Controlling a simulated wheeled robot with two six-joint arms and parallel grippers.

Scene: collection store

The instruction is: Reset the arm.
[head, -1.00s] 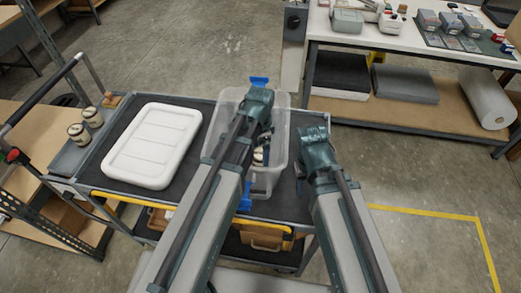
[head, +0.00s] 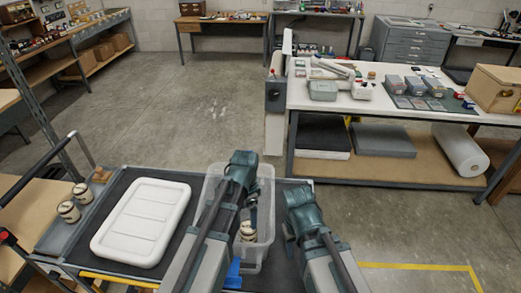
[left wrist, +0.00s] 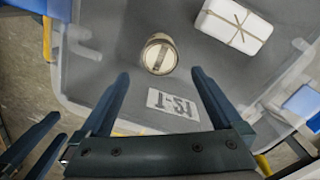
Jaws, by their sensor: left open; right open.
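My left gripper (left wrist: 158,95) is open, with empty space between its dark fingers, over the inside of a clear plastic bin (left wrist: 75,75). In the head view the left gripper (head: 243,196) hangs down over the same bin (head: 266,190), its fingers partly hidden by the arm. My right gripper (head: 290,236) is just right of the bin, pointing down; its open fingers also show at the lower left of the left wrist view (left wrist: 30,138). In the bin are a cream jar (left wrist: 159,56), a white parcel tied with string (left wrist: 236,27) and a label card (left wrist: 172,104).
The bin stands on a cart beside a white lid (head: 142,222). Two jars (head: 68,211) stand at the cart's left edge. A white-topped workbench (head: 375,103) with small boxes and instruments is at the back right. The floor (head: 180,110) behind the cart is clear.

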